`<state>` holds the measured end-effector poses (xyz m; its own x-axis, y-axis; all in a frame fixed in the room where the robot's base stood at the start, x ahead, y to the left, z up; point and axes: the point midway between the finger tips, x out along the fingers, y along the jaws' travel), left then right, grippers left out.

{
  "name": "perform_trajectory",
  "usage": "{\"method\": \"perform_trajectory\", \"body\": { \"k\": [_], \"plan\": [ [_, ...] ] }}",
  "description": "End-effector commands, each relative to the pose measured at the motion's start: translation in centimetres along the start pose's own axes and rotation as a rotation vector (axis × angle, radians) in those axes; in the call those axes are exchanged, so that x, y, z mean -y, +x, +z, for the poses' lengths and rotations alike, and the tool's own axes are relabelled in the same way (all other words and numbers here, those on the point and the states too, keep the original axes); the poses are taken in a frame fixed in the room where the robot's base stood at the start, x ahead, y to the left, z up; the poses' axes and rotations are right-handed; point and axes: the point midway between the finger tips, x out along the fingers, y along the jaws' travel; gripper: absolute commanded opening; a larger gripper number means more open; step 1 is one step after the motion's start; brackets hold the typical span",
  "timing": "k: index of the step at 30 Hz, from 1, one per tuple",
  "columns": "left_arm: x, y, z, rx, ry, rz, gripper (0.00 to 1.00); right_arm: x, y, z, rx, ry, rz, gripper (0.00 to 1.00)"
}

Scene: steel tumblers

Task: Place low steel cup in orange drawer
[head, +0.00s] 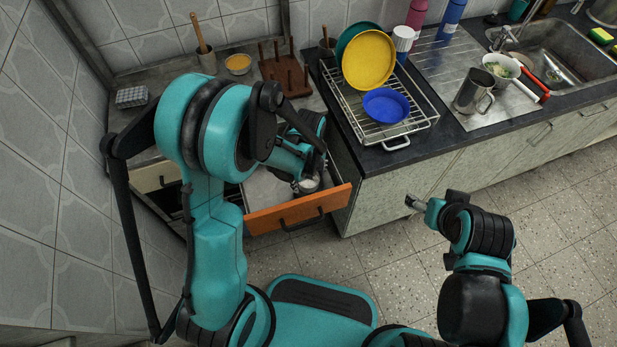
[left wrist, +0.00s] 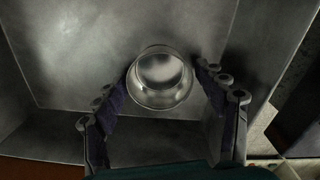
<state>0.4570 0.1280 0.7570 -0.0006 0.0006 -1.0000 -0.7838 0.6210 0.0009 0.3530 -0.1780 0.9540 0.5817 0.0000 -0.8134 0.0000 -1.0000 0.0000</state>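The low steel cup (left wrist: 160,78) is inside the orange drawer, which is pulled out and has an orange front (head: 298,209) and a grey metal inside (left wrist: 80,50). In the head view the cup (head: 309,184) shows just behind the drawer front, partly hidden by my left gripper (head: 305,172). In the left wrist view the fingers of my left gripper (left wrist: 164,82) stand spread on both sides of the cup, with a thin gap at its right side. My right gripper (head: 413,203) is out over the floor, away from the drawer; its finger opening is too small to judge.
A wire dish rack (head: 395,125) with plates and a blue bowl (head: 386,105) stands on the counter right of the drawer. A steel mug (head: 473,92) and a sink (head: 550,65) are farther right. A wooden peg stand (head: 285,72) is behind the drawer.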

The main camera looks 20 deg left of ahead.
Motion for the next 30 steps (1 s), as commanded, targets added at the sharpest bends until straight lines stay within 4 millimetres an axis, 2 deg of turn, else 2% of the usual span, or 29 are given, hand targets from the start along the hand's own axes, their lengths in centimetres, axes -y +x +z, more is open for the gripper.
{"method": "perform_trajectory", "body": {
  "k": [8, 11, 21, 24, 30],
  "plan": [
    [0.0, -0.5, 0.0, 0.000, 0.000, 0.000, 0.71, 0.0, -0.4, -0.3, 0.000, 0.000, 0.000, 0.73],
    [0.0, -2.0, 0.0, 0.000, 0.000, 0.000, 0.71, 0.0, -1.0, -0.7, 0.000, 0.000, 0.000, 0.73],
    [0.0, -9.5, 0.0, 0.000, 0.000, 0.000, 0.71, 0.0, -3.6, -2.6, 0.000, 0.000, 0.000, 0.73],
    [0.0, -11.0, 0.0, 0.000, 0.000, 0.000, 0.71, 0.0, -4.0, -2.9, 0.000, 0.000, 0.000, 0.73],
    [-0.2, -12.7, 0.0, 0.005, -0.032, -0.008, 0.71, 0.0, -4.3, -3.1, 0.000, 0.000, 0.000, 0.73]
  ]
}}
